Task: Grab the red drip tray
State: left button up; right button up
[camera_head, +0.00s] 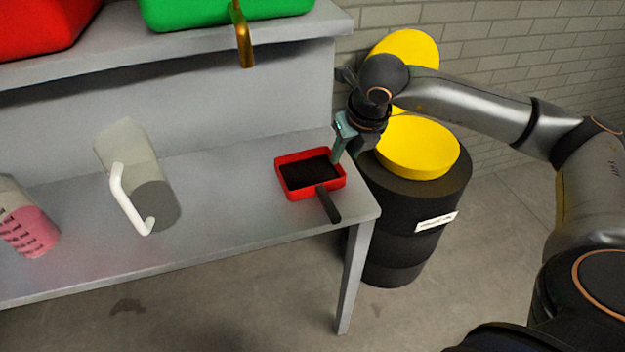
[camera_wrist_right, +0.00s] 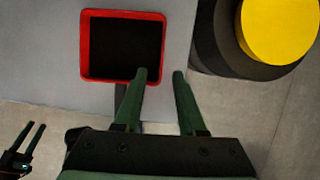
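The red drip tray (camera_head: 281,171) sits on the grey bench near its right end, with a dark inside and a black handle (camera_head: 328,205) toward the front edge. The tray also shows in the right wrist view (camera_wrist_right: 86,52), its handle partly hidden behind a finger. My right gripper (camera_head: 338,160) is over the tray's right side in the head view. My left gripper (camera_wrist_right: 22,150) shows small at the lower left of that view, fingers apart.
A clear jug with a white handle (camera_head: 122,190) and a cup with pink contents (camera_head: 32,225) stand left on the bench. A black barrel (camera_head: 395,245) with a yellow lid stands right. A shelf (camera_head: 190,45) above holds red and green containers.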

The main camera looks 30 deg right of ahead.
aim_at(341, 166)
jog(key=x, duration=0.5)
jog(key=shift+d+f, duration=0.15)
jog(key=shift+f, duration=0.2)
jog(key=shift+s, duration=0.1)
jog(key=shift+c, duration=0.2)
grip_shut()
dwell(0.8)
